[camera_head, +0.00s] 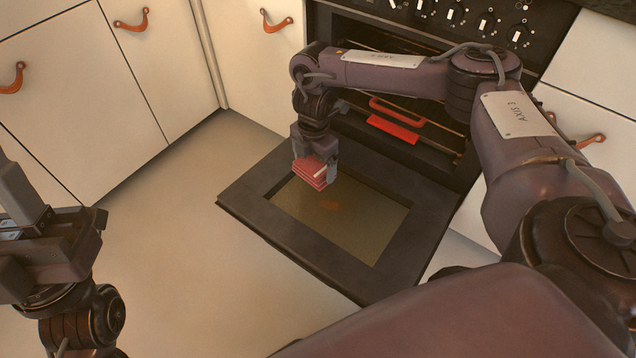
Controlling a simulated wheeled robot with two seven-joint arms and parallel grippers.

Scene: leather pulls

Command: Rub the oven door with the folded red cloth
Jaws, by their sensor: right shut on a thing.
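The oven door (258,215) is folded down open, with a dark frame around a brownish glass pane (362,228). A faint reddish-brown smudge (329,205) shows on the pane. My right gripper (316,170) points down over the upper left part of the door, shut on the folded red cloth (309,172). The cloth is a small stacked pad with lighter edges. I cannot tell whether it touches the glass. My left gripper (45,225) is at the left edge, away from the door, partly cut off; its fingertips are not clear.
The open oven holds racks and a red object with a handle (395,122). Oven knobs (487,22) line the panel above. Cream cabinets with leather pulls (131,20) stand left and right. The floor (185,215) left of the door is clear.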

